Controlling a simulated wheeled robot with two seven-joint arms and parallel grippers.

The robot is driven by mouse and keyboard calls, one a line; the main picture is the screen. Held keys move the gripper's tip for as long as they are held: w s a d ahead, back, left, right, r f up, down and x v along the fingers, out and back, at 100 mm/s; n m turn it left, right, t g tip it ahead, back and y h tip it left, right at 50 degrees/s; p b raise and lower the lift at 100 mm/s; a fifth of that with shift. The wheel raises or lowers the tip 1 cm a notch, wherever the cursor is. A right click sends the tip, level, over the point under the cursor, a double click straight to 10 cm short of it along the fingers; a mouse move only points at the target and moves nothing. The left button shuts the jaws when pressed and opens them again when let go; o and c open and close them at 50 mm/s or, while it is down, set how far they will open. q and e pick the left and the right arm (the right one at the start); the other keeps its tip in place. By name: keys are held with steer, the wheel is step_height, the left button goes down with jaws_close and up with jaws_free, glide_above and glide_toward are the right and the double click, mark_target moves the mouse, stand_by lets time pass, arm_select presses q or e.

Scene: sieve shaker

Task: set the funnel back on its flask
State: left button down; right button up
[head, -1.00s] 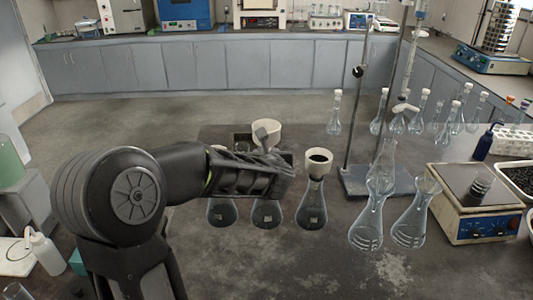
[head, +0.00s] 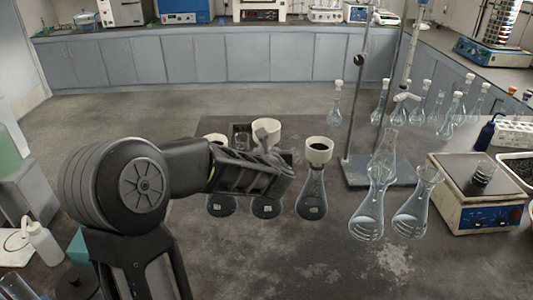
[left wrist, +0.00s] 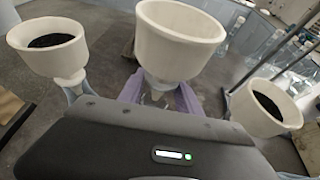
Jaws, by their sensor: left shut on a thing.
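A white funnel (head: 267,126) is held by my left gripper (head: 262,140). The left wrist view shows the funnel (left wrist: 180,38) upright between the purple fingers, its inside pale and empty. In the head view, a flask with dark contents (head: 267,208) stands below my gripper, the middle of three in a row. My arm hides its neck, so I cannot tell whether the funnel touches it. The right flask (head: 311,203) carries a funnel (head: 318,150) with dark material, also seen in the left wrist view (left wrist: 268,107). The left flask (head: 221,206) is partly hidden. My right gripper is not in view.
Clear empty flasks (head: 368,208) stand right of the row. Another filled funnel (left wrist: 48,46) is close left in the left wrist view.

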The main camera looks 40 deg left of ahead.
arm_select(q)
steer(key=shift+f+b, duration=0.1)
steer(key=shift+b, duration=0.3)
steer(key=shift+d+b, duration=0.1)
steer(key=shift+b, duration=0.3)
stand_by(0.8)
steer(key=shift+s+f, duration=0.1)
steer(key=shift+f, duration=0.15)
steer(key=shift+f+b, duration=1.2)
steer(key=shift+b, duration=0.4)
steer(key=shift+f, duration=0.1)
steer(key=shift+f+b, duration=0.6)
steer(key=shift+b, duration=0.25)
steer(key=shift+f+b, duration=0.3)
steer(key=shift+b, duration=0.55)
stand_by(1.2)
